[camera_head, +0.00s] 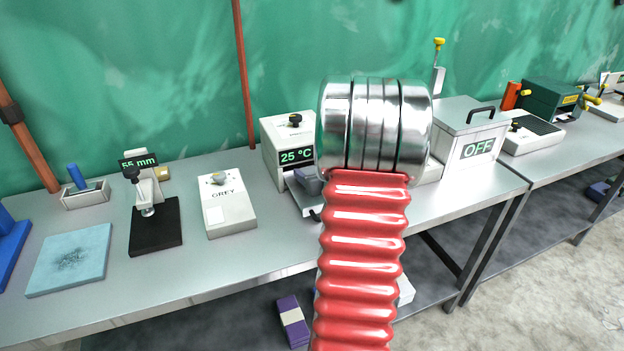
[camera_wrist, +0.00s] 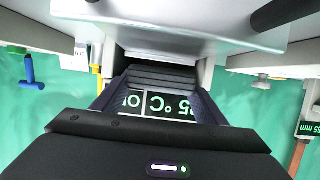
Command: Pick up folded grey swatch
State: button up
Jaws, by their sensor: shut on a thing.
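In the wrist view a dark grey layered piece, which looks like the folded grey swatch (camera_wrist: 160,78), lies between the fingers of my gripper (camera_wrist: 158,88). My gripper is shut on it, in front of a box with an upside-down 25 °C display (camera_wrist: 170,107). In the head view my arm hides most of the gripper. A small grey-blue shape shows at the arm's left edge, by the open front of the 25 °C box (camera_head: 274,158); I cannot tell whether it is swatch or finger.
The bench (camera_head: 190,268) also holds a white GREY box (camera_head: 230,216), a black-based thickness gauge (camera_head: 155,238), a blue pad (camera_head: 62,268) and a lidded OFF box (camera_head: 462,125). A purple bundle (camera_head: 290,318) lies below. Bare bench lies along the front edge.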

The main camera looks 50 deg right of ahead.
notch_tip(320, 180, up, 15)
dwell(0.3)
dwell(0.6)
jog(key=w+a+f+n+t+y, duration=0.1)
jog(key=w+a+f+n+y, duration=0.15)
jog(key=w+a, duration=0.75)
jog(key=w+a+f+n+t+y, duration=0.15)
jog(key=w+a+f, duration=0.35)
jog(key=a, duration=0.8)
jog(key=a+f+y, duration=0.1)
jog(key=a+f, duration=0.1)
jog(key=a, duration=0.7)
jog(key=w+a+f+n+y, duration=0.1)
jog(key=a+f, duration=0.2)
jog(key=a, duration=0.6)
jog(key=a+f+n+y, duration=0.1)
jog(key=a+f, duration=0.1)
jog(key=a, duration=0.8)
jog(key=shift+w+f+g, duration=0.25)
jog(key=shift+w+f, duration=0.05)
jog(key=shift+w, duration=0.1)
jog(key=shift+d, duration=0.1)
